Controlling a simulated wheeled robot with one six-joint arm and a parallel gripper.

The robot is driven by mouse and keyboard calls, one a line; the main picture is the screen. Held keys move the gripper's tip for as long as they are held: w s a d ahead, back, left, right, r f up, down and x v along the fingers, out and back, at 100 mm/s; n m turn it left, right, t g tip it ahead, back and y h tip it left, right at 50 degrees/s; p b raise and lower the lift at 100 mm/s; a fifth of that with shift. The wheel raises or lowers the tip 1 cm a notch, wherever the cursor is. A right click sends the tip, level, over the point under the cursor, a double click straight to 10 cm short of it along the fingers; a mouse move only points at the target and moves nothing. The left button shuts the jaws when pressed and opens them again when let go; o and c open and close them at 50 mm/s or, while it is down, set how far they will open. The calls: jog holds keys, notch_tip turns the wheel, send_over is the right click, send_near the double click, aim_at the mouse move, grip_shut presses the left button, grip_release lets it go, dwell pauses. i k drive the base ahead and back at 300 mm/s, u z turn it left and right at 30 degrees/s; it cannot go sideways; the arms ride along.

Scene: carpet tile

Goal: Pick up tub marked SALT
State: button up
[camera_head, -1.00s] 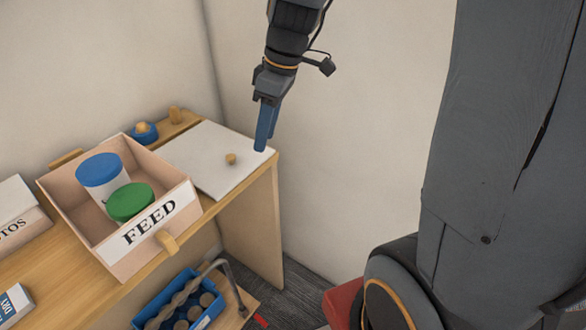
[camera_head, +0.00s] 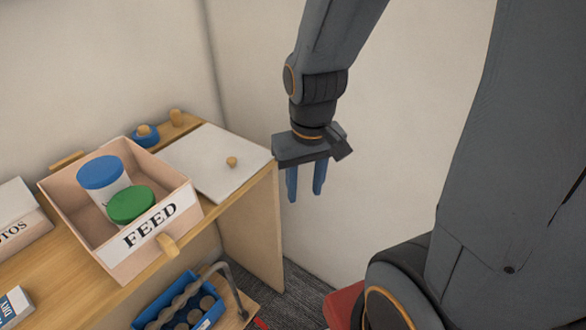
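Two tubs stand in an open wooden box marked FEED (camera_head: 178,198) on the wooden bench. One is a white tub with a blue lid (camera_head: 101,172). The other has a green lid (camera_head: 131,204) and stands nearer the box's labelled front. I cannot read SALT on either; the box front hides most of the green-lidded tub and only a scrap of lettering shows on the white one. My gripper (camera_head: 305,195) hangs to the right of the bench end, pointing down. Its two blue fingers are apart with nothing between them.
A white board with a wooden knob (camera_head: 231,162) covers the bench's right end. A PHOTOS box (camera_head: 18,222) is at left. Below is a blue crate (camera_head: 178,305). Walls close the back and right.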

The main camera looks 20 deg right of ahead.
aim_at(104, 177)
jog(key=u, duration=0.05)
jog(key=k, duration=0.5)
jog(key=u, duration=0.65)
jog(key=i, duration=0.45)
jog(key=u, duration=0.35)
jog(key=k, duration=0.25)
jog(key=u, duration=0.1)
